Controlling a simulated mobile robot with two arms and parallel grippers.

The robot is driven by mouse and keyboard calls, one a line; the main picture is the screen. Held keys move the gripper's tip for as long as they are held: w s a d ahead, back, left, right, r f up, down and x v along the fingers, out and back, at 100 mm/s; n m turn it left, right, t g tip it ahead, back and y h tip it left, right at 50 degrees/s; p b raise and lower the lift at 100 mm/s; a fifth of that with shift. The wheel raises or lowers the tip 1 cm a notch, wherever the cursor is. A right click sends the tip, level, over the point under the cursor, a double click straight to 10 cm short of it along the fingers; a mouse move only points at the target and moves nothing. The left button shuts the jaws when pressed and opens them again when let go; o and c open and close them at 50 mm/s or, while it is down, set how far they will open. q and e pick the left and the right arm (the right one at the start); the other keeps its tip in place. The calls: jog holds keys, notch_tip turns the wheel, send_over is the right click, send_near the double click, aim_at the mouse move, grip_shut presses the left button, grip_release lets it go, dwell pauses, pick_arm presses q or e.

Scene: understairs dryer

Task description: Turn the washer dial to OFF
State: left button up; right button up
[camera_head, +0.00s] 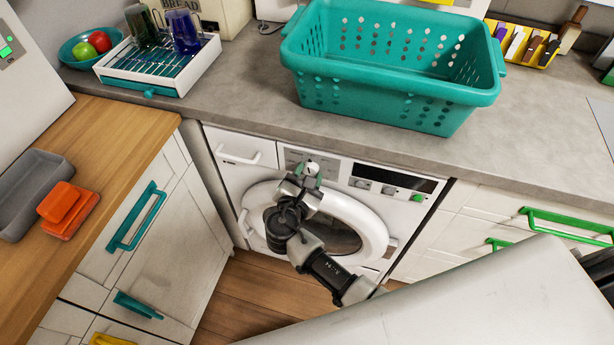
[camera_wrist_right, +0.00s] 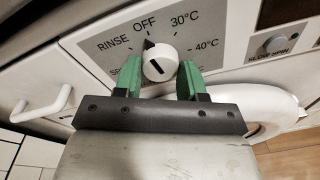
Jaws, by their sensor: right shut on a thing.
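The washer dial is a round white knob (camera_wrist_right: 161,63) on a grey panel, with a black line on its face. A black pointer at its upper left sits just below the OFF label (camera_wrist_right: 145,24), slightly towards RINSE (camera_wrist_right: 113,43). The dial also shows small in the head view (camera_head: 311,168), on the front of the white washer (camera_head: 340,166). My right gripper (camera_wrist_right: 158,76) has its green fingers either side of the knob and is shut on it; it also shows in the head view (camera_head: 302,182). My left gripper is not in view.
A teal basket (camera_head: 385,100) stands on the grey counter above the washer. The round washer door (camera_head: 368,222) is below my right gripper. A white drawer handle (camera_wrist_right: 40,105) is left of the dial, and a SLOW SPIN button (camera_wrist_right: 275,43) is to its right.

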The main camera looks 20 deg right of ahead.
jog(key=shift+f+m, duration=0.1)
jog(key=shift+m, duration=0.6)
jog(key=shift+b, duration=0.3)
jog(key=o, duration=0.9)
jog(key=v, duration=1.1)
jog(key=shift+d, duration=0.1)
